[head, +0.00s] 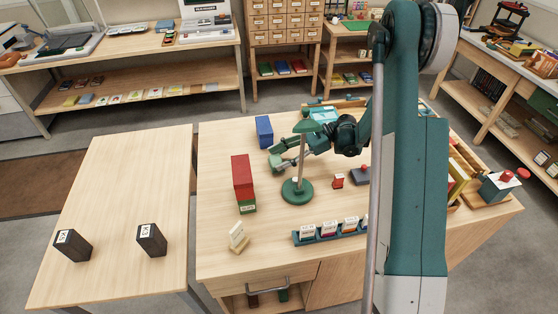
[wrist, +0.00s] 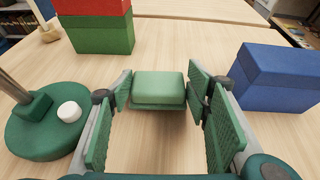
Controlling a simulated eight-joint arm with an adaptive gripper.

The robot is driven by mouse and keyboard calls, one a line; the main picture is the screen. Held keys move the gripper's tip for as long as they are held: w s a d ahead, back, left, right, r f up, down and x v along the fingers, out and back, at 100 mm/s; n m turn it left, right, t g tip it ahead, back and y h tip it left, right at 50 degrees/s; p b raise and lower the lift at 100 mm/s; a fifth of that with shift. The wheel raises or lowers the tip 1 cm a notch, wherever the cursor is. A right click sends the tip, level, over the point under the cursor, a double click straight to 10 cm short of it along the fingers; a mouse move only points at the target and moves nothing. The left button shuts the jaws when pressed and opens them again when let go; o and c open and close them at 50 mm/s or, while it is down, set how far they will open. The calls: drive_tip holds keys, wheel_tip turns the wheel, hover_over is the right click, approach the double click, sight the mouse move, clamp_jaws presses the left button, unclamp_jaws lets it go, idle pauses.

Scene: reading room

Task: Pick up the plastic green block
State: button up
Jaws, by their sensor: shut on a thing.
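A pale green block (wrist: 158,86) sits between the two fingertips of my gripper (wrist: 160,92) in the wrist view, with the green ribbed pads on its left and right sides. My gripper is shut on it. In the head view my gripper (head: 282,160) is low over the middle table, behind the green desk lamp (head: 298,191), which partly covers it. The held block is hard to make out there. I cannot tell whether the block touches the table.
A red block (head: 242,173) stands on a darker green block (head: 247,207) left of the lamp. A blue block (head: 264,131) stands behind my gripper. A teal rack (head: 330,236) with labelled pieces lies in front. Two dark blocks (head: 73,245) (head: 151,240) stand on the left table.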

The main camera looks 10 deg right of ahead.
sight(279, 159)
wheel_tip(279, 159, up, 9)
drive_tip(key=shift+p, duration=0.7)
